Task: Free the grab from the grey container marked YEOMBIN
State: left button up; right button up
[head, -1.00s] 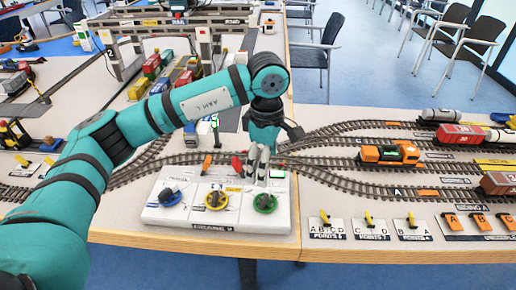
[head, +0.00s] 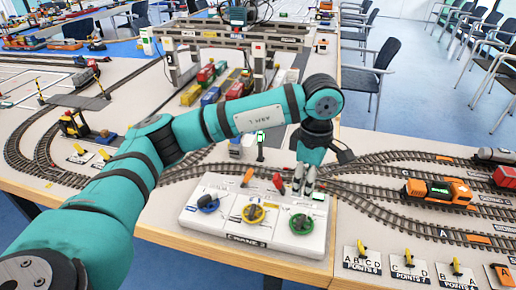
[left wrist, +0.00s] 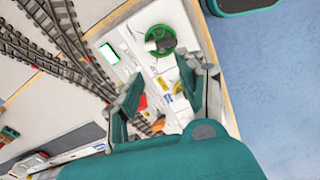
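A white crane control box (head: 236,233) stands at the table's front edge. My left gripper (head: 305,182) points down above the box's back right part, behind the green dial. In the left wrist view its fingers (left wrist: 166,92) are apart with nothing between them, and the green dial (left wrist: 160,39) lies beyond. I cannot make out the YEOMBIN container or the grab. My right gripper is out of view.
A gantry crane (head: 232,36) spans rows of coloured containers (head: 207,77) at the back. Tracks run right of the box, with an orange locomotive (head: 438,191). Points switches (head: 408,264) stand at the front right. A small lit screen (head: 319,195) is close to my left gripper.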

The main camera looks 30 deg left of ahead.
pick_arm(q)
jog(key=shift+w+a+n, duration=0.25)
jog(key=shift+a+n, duration=0.1)
jog(key=shift+n, duration=0.65)
jog(key=shift+c, duration=1)
jog(key=a+n, duration=0.1)
jog(key=n, duration=0.3)
jog(key=w+a+n+p, duration=0.1)
jog(key=a+n, duration=0.1)
jog(key=n, duration=0.3)
jog(key=w+a+n+p, duration=0.1)
jog(key=a+n, duration=0.1)
jog(key=n, duration=0.3)
jog(key=shift+w+r, duration=0.1)
jog(key=shift+w, duration=0.15)
grip_shut()
jog(key=w+a+n+p, duration=0.1)
jog(key=a+n, duration=0.3)
jog(key=n, duration=0.7)
jog(key=w+a+n+y+p, duration=0.1)
jog(key=a+n, duration=0.3)
jog(key=n, duration=0.7)
jog(key=shift+w+a+f+p, duration=0.2)
jog(key=shift+a+p, duration=0.1)
jog(key=shift+p, duration=0.25)
